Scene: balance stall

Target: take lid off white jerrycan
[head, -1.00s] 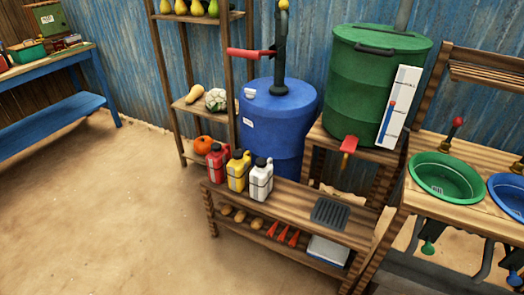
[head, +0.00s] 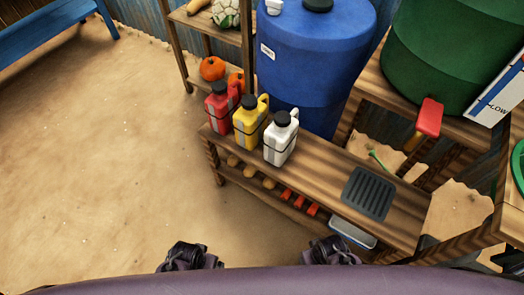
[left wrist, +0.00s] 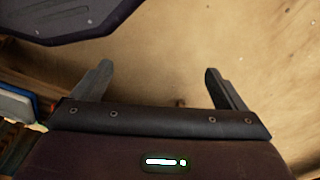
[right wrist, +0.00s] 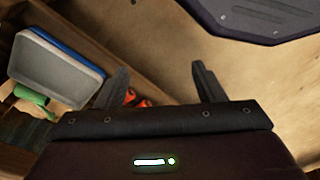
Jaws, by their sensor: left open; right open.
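The white jerrycan (head: 281,142) stands upright on the wooden bench, at the right end of a row of three. Its black lid (head: 282,118) sits on top. In the left wrist view my left gripper (left wrist: 157,75) is open and empty over sandy ground. In the right wrist view my right gripper (right wrist: 160,71) is open and empty, with the bench's lower shelf beyond it. Dark parts of my arms show at the bottom of the head view, well short of the jerrycan.
A yellow jerrycan (head: 249,127) and a red jerrycan (head: 220,109) stand left of the white one. A dark drain rack (head: 369,193) lies on the bench to the right. A blue barrel (head: 312,55) stands behind. Open sandy floor (head: 110,160) lies at left.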

